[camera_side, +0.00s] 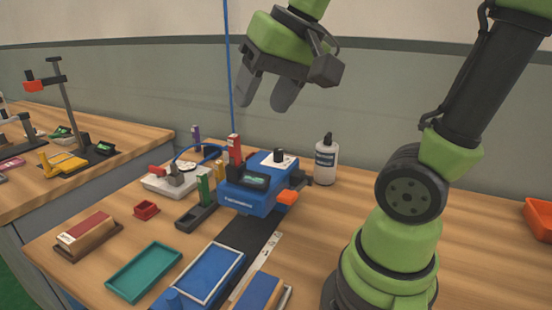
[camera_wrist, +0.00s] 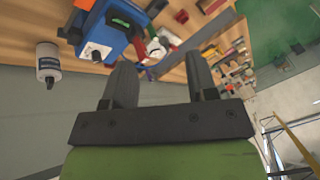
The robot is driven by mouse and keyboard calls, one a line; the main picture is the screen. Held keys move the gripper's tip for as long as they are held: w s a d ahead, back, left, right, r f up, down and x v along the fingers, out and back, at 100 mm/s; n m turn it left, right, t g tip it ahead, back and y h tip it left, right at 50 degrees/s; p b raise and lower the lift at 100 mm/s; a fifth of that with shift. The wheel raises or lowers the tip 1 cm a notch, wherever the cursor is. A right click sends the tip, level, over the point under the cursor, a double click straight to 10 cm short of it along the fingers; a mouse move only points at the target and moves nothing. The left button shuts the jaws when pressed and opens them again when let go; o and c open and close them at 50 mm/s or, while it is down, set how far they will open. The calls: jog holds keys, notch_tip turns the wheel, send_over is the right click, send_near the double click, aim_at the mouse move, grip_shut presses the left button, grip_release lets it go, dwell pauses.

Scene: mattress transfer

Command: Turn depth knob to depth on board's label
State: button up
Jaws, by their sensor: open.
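A blue machine (camera_side: 252,200) with a small dark display (camera_side: 255,180) stands near the middle of the table in the side view. A black knob (camera_side: 279,156) sits on a pale dial on its top. In the wrist view the blue machine (camera_wrist: 108,38) is at the upper left, with the dial and knob (camera_wrist: 95,55) on its near side. My gripper (camera_side: 265,92) is open and empty, high above the machine and apart from it. Its two fingers also show in the wrist view (camera_wrist: 160,72). I cannot make out a depth label on any board or the dial's reading.
A white bottle (camera_side: 325,160) stands right of the machine. A blue framed tray (camera_side: 238,262), a teal tray (camera_side: 143,272) and a red-topped block (camera_side: 86,230) lie in front. Coloured upright pieces and a blue cable (camera_side: 228,70) are near the machine. An orange bin (camera_side: 540,218) is far right.

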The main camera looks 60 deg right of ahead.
jog(key=w+d+f+m+g+h, duration=0.1)
jog(key=w+d+f+m+g, duration=0.2)
jog(key=w+d, duration=0.55)
jog(key=m+g, duration=0.2)
jog(key=m, duration=0.3)
send_over(278, 150)
notch_tip(278, 150, down, 7)
jog(key=shift+s+r, duration=0.1)
jog(key=shift+s, duration=0.05)
jog(key=shift+f, duration=0.4)
notch_tip(278, 150, down, 9)
jog(key=shift+c, duration=0.3)
jog(key=c, duration=0.9)
